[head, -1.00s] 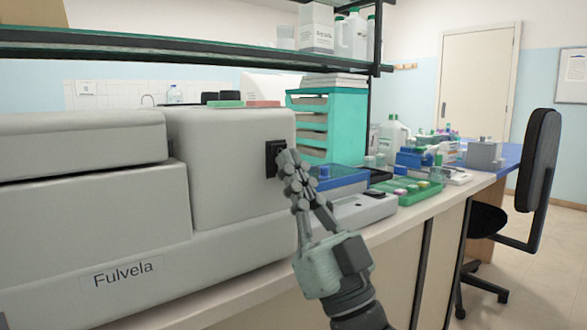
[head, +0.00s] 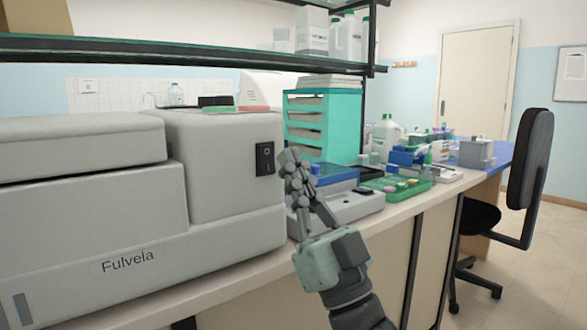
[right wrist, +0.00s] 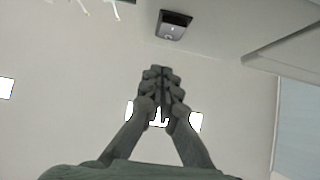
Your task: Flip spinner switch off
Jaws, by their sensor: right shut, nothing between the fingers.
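The spinner switch (head: 265,158) is a black rocker in a dark frame on the right end face of the large grey Fulvela machine (head: 90,225). In the right wrist view the switch (right wrist: 173,25) shows near the top, beyond my fingertips. My right gripper (head: 290,157) is shut and empty. In the head view its fingertips are just right of the switch, with a small gap in the picture. The gripper also shows in the right wrist view (right wrist: 161,75), pointing at the machine's pale face. My left gripper is not in view.
Right of the machine stand a teal drawer unit (head: 322,118), a grey device with a blue top (head: 345,208) and a green tray (head: 400,188). A shelf (head: 200,52) runs above. A black chair (head: 530,160) stands at the right, beside open floor.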

